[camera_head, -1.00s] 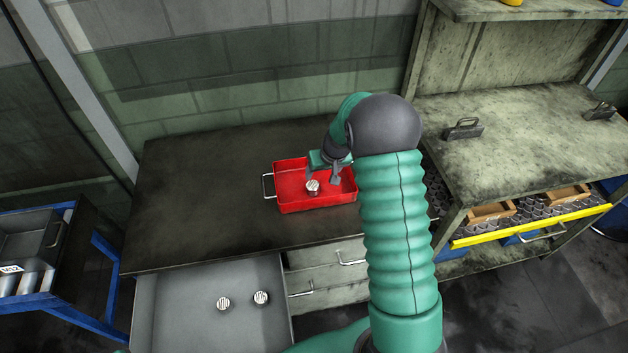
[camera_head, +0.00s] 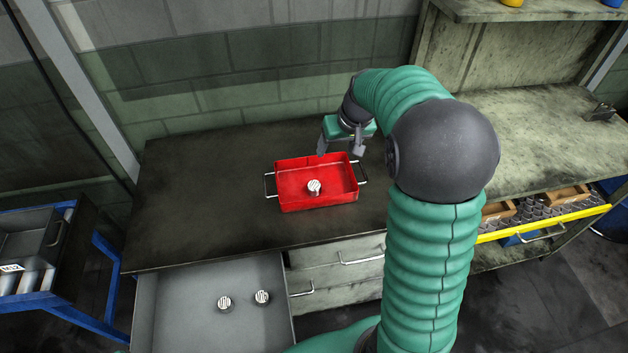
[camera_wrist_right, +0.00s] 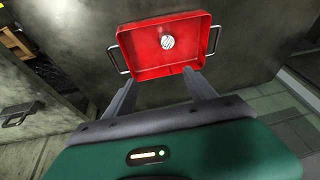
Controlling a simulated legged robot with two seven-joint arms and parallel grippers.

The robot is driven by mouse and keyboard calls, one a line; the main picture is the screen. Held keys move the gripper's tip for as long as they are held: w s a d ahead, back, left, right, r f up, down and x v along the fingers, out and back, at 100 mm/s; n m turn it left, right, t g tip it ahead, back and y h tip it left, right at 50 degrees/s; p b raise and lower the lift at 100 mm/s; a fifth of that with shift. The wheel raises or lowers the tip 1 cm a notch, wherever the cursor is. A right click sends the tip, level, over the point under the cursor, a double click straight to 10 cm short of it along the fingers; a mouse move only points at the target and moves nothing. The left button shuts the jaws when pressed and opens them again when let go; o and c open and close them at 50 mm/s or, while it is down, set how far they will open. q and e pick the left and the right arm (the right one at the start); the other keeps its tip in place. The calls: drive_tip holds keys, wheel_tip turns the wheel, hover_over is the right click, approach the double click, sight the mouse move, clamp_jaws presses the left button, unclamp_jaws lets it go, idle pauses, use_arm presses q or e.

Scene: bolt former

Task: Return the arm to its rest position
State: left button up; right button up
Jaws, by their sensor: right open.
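My right gripper (camera_head: 340,152) is open and empty, raised above the back right part of the red tray. Its two fingers also show apart in the right wrist view (camera_wrist_right: 158,90), with the tray beyond them. The green right arm (camera_head: 430,260) rises from the bottom of the head view and bends back left to the gripper. The red tray (camera_head: 290,203) sits on the dark table and holds one round metal piece (camera_head: 314,187), which also shows in the right wrist view (camera_wrist_right: 167,42). My left gripper is not in view.
An open grey drawer (camera_head: 185,310) below the table holds two round metal pieces (camera_head: 224,303) (camera_head: 262,297). A workbench (camera_head: 530,125) with a yellow-edged open drawer (camera_head: 540,224) stands at right. A blue-framed cart (camera_head: 60,300) stands at left. The table's left part is clear.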

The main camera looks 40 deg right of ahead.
drive_tip(key=s+a+f+n, duration=0.2)
drive_tip(key=s+a+f, duration=0.3)
drive_tip(key=a, duration=0.7)
drive_tip(key=s+a+f+n+g, duration=0.1)
drive_tip(key=s+a+f+n, duration=0.2)
drive_tip(key=a, duration=0.9)
drive_tip(key=shift+s+a+f+g+y, duration=0.35)
drive_tip(key=shift+s+f, duration=0.6)
drive_tip(key=shift+s, duration=1)
drive_tip(key=shift+a+r, duration=0.1)
drive_tip(key=shift+a, duration=0.3)
